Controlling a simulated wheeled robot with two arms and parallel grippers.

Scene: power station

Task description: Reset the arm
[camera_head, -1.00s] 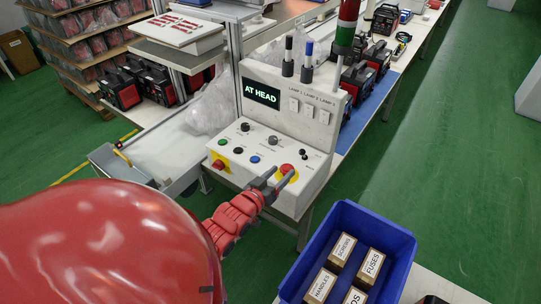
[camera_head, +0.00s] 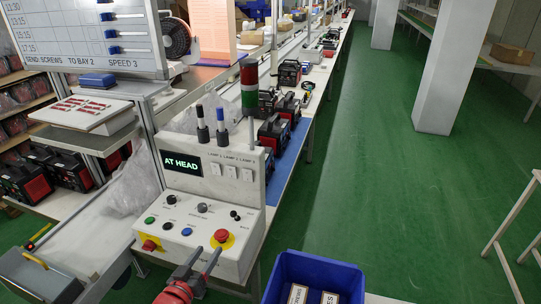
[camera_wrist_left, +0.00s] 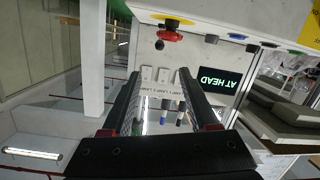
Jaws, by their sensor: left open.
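My left gripper (camera_head: 202,261) is at the bottom of the head view, its two dark fingers parted and empty, in front of the white control box. In the left wrist view the open fingers (camera_wrist_left: 158,100) point toward the box with nothing between them. The control box (camera_head: 258,222) has a lit "AT HEAD" display (camera_head: 182,164), which appears upside down in the wrist view (camera_wrist_left: 217,79). A red knob on a yellow disc (camera_head: 222,236) is close to the fingertips in the head view; I cannot tell whether they touch. My right gripper is not in view.
A blue bin (camera_head: 318,268) with labelled boxes (camera_head: 298,294) is at the bottom. A red-green signal tower (camera_head: 249,88) rises behind the box. A whiteboard (camera_head: 82,36) is at upper left. The green floor (camera_head: 400,190) at right is open, with white pillars (camera_head: 447,65) beyond.

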